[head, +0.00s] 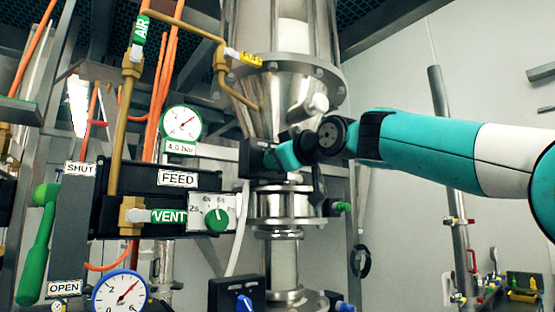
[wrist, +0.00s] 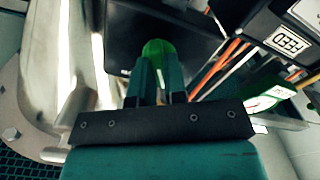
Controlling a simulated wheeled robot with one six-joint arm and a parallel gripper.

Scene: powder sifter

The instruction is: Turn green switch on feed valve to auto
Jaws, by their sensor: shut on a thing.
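The green switch (wrist: 154,47) is a bright green rounded knob at the top middle of the wrist view. It sits against a black box (wrist: 180,22), the front of which is partly hidden by my gripper. My gripper (wrist: 158,72) is shut on the switch, with one teal finger on each side. In the head view my gripper (head: 272,159) reaches in from the right to the black box (head: 249,155) on the steel pipe. There the fingers hide the switch, and I cannot read its position or any label.
The FEED panel (head: 150,178) is left of my gripper, with a round green knob (head: 216,219) and a green VENT lever (head: 169,216). A pressure gauge (head: 181,123) is above it. A steel hopper (head: 290,90) rises behind my gripper. A blue-knobbed box (head: 238,295) is below.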

